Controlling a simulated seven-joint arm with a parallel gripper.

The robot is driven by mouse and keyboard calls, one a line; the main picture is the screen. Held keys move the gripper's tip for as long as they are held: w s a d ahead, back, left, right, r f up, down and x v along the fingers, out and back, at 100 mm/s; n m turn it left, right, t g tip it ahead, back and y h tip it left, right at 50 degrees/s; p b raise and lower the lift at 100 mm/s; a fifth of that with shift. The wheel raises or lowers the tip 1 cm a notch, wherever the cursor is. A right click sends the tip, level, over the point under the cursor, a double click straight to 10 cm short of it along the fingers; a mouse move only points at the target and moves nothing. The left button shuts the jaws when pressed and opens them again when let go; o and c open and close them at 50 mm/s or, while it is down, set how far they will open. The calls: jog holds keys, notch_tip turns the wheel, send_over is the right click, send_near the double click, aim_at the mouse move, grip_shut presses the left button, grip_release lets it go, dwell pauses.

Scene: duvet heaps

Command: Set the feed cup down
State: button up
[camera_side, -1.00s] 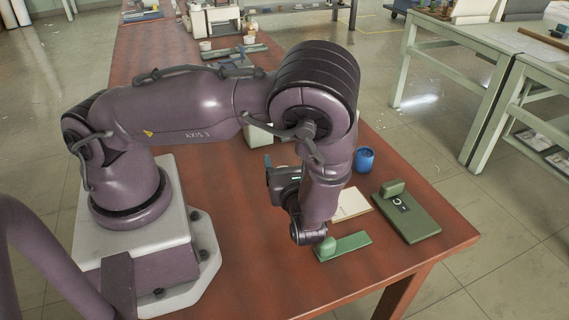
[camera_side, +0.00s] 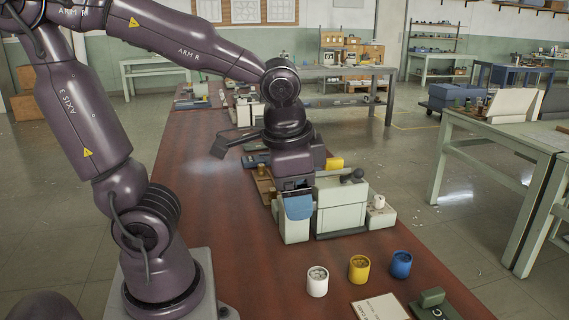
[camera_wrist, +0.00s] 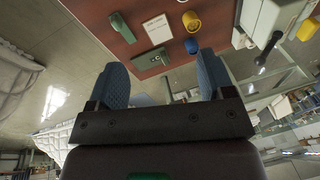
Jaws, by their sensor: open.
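Three cups stand upright in a row on the brown table: a white cup (camera_side: 317,281), a yellow cup (camera_side: 359,268) and a blue cup (camera_side: 401,264). I cannot tell which one is the feed cup. The white and yellow cups hold something grainy. The wrist view also shows the yellow cup (camera_wrist: 191,21) and the blue cup (camera_wrist: 191,46), beyond my fingertips. My gripper (camera_side: 298,207) is behind the cups in the side view, in front of a pale machine. Its blue fingers are spread with nothing between them in the wrist view (camera_wrist: 163,72).
The pale green machine (camera_side: 342,195) stands on the table just right of my gripper. A cream card (camera_side: 380,308) and a green block (camera_side: 433,298) lie near the front right. A strip of bare table (camera_side: 225,225) runs along the left. Other benches stand beyond the aisle.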

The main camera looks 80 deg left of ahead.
jog(key=r+t, duration=0.1)
jog(key=s+r+n+t+h, duration=0.1)
jog(key=r, duration=0.1)
jog(key=s+d+r+n+t, duration=0.1)
jog(key=shift+r+t+h, duration=0.3)
jog(key=shift+r, duration=0.1)
